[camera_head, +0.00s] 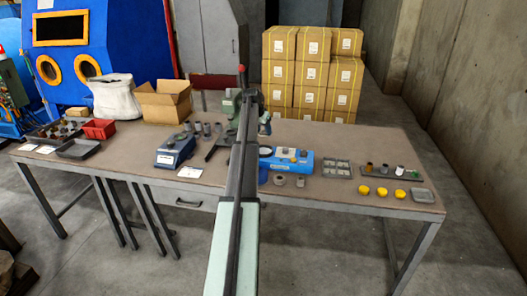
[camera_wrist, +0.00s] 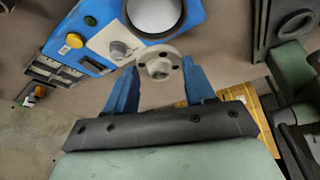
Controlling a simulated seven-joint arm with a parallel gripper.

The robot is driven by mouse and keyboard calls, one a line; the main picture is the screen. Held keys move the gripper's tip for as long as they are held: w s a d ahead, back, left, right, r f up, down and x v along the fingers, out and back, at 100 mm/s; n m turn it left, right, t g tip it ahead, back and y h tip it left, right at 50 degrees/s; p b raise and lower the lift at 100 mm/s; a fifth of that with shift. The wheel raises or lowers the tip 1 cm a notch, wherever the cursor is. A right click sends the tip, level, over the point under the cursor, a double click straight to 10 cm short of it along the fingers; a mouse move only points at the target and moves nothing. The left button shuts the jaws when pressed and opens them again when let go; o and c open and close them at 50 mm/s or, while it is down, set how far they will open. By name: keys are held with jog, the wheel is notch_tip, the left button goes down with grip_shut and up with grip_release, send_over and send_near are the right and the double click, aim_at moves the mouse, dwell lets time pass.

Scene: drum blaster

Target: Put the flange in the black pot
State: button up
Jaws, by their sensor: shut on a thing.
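The flange (camera_wrist: 159,67), a pale grey disc with a raised hub and small holes, sits between the blue fingers of my gripper (camera_wrist: 160,75) in the wrist view. My gripper is shut on it. Just beyond it is a round dark-rimmed vessel (camera_wrist: 155,34) with a pale inside, set on the blue machine; it may be the black pot. The flange is apart from its middle, on the near side in the picture; its height over the rim is unclear. In the head view my arm hides the flange and most of my gripper.
The blue machine (camera_head: 292,161) with a yellow button stands right of my arm. Two small grey parts (camera_head: 279,180) lie in front of it. A compartment tray (camera_head: 337,168) and yellow cups (camera_head: 382,191) are further right. Another blue device (camera_head: 175,150) stands to the left.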

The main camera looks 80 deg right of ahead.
aim_at(265, 151)
jog(key=shift+f, duration=4.7)
jog(key=shift+f, duration=0.1)
jog(key=o, duration=1)
jog(key=shift+f, duration=0.1)
jog(key=shift+c, duration=0.2)
jog(key=v, duration=1.2)
jog(key=shift+w, duration=0.1)
